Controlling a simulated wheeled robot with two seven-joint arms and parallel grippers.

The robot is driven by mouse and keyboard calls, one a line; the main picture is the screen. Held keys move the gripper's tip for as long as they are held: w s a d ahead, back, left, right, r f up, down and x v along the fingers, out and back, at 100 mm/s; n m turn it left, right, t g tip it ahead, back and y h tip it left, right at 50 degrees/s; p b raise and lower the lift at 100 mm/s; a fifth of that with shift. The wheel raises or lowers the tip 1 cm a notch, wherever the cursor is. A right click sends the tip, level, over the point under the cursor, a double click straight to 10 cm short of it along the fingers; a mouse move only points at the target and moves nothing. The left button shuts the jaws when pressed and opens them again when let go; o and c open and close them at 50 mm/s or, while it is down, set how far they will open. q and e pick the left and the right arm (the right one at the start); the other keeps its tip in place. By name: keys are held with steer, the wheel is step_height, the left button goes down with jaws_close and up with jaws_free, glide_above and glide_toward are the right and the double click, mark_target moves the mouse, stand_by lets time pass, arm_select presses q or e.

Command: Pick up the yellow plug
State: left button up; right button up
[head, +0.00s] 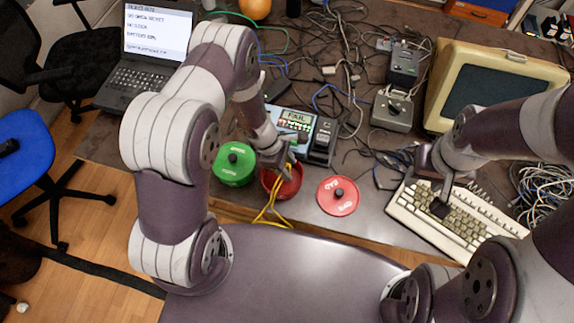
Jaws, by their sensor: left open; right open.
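Thin yellow cords (268,209) run from the red pot (291,187) down over the table's front edge. I cannot make out the yellow plug clearly; the area at the pot is partly covered by my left gripper. My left gripper (284,166) points down at the red pot's opening, with its fingers open. Whether it touches the cords or the pot, I cannot tell. My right gripper (441,200) is open above the beige keyboard (471,221), well to the right and apart from the yellow cords.
A green lidded pot (234,165) stands left of the red pot, and a red lid (338,196) lies to its right. A card terminal (321,141) stands behind. A laptop (150,58), an old monitor (497,84) and tangled cables crowd the table.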

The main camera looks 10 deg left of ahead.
arm_select(q)
steer(key=shift+d, duration=0.15)
jaws_close()
steer(key=shift+r, duration=0.15)
steer(key=shift+r, duration=0.3)
steer(key=r, duration=0.3)
steer(key=shift+s+d+r+b, duration=0.2)
steer(key=shift+d+r+b, duration=0.15)
steer(key=s+d+r+b, duration=0.1)
steer(key=s+d+r, duration=0.5)
steer(key=d, duration=0.3)
steer(key=shift+r, duration=0.3)
